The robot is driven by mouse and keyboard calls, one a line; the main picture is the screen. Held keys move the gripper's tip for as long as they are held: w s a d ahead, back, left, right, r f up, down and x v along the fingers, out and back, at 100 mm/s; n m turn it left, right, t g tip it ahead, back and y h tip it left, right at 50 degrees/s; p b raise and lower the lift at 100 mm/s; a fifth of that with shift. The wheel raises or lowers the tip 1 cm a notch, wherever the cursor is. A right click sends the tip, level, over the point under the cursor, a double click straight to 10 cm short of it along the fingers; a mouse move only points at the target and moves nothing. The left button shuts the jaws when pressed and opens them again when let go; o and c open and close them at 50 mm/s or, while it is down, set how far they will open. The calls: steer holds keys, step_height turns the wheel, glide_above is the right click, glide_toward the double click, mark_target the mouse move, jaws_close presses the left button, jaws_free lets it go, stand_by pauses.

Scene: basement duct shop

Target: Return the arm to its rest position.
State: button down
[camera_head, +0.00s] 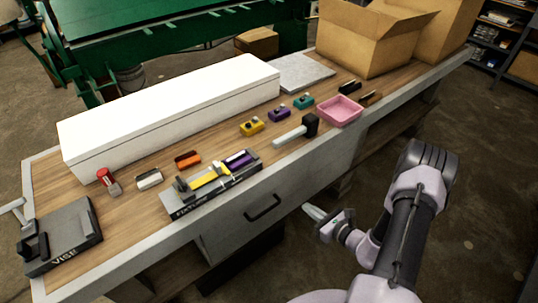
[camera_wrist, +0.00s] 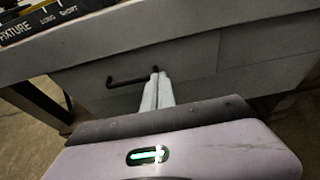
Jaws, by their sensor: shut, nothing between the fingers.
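My gripper (camera_head: 314,212) is in front of the workbench, below the level of its top and beside the drawer front. It is shut and empty. In the wrist view my gripper (camera_wrist: 158,80) points toward the drawer front, and its closed fingers overlap the right end of the dark handle (camera_wrist: 130,80). The head view shows the handle (camera_head: 263,208) left of the fingers. I cannot tell whether they touch. My arm is bent and extends over the floor at the right.
The bench (camera_head: 130,215) holds a fixture (camera_head: 212,182), vise (camera_head: 60,238), hammer (camera_head: 297,131), pink tray (camera_head: 340,111), long white box (camera_head: 170,112), several small coloured blocks and open cardboard boxes (camera_head: 370,38). The floor (camera_head: 480,200) right of my arm is clear.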

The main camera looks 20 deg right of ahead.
steer(key=w+a+r+n+g+y, duration=0.3)
steer(key=a+r+n+y, duration=0.45)
steer(key=r, duration=0.75)
steer(key=s+a+r+n+g+h, duration=0.2)
steer(key=s+a+r+n+g, duration=0.4)
steer(key=a+r+n, duration=0.45)
steer(key=s+a+r+n+h, duration=0.1)
steer(key=s+r+n+h, duration=0.3)
steer(key=s, duration=0.4)
steer(key=s+a+r+n+t+h, duration=0.1)
steer(key=s+a+r+n+h, duration=0.1)
steer(key=s+r+n+h, duration=0.2)
steer(key=s+r+n, duration=0.2)
steer(key=s+r, duration=0.1)
steer(key=r, duration=0.1)
steer(key=shift+s, duration=0.4)
